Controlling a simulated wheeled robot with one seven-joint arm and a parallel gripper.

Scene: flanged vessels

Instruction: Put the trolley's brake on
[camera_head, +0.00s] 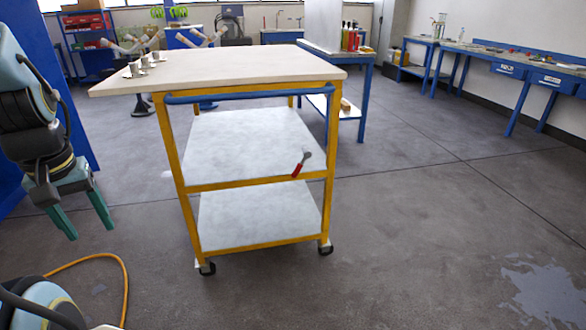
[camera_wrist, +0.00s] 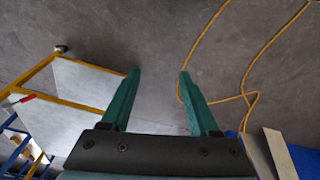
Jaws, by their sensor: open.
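The trolley (camera_head: 325,190) stands ahead of me, with a yellow frame, a pale top, two lower shelves, a blue push bar (camera_head: 245,93) and black castors. A lever with a red handle (camera_head: 299,168) and a grey head sits at the front edge of its middle shelf; I take it for the brake lever. The trolley's yellow frame also shows at the left in the wrist view (camera_wrist: 75,104). My gripper (camera_head: 85,223) is to the left of the trolley, pointing down, apart from it. In the wrist view its green fingers (camera_wrist: 159,75) are spread with nothing between them.
A yellow cable (camera_head: 122,275) lies on the floor at lower left. Blue tables (camera_head: 340,92) stand behind. The floor right of the trolley is clear, except for a wet-looking patch (camera_head: 545,292).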

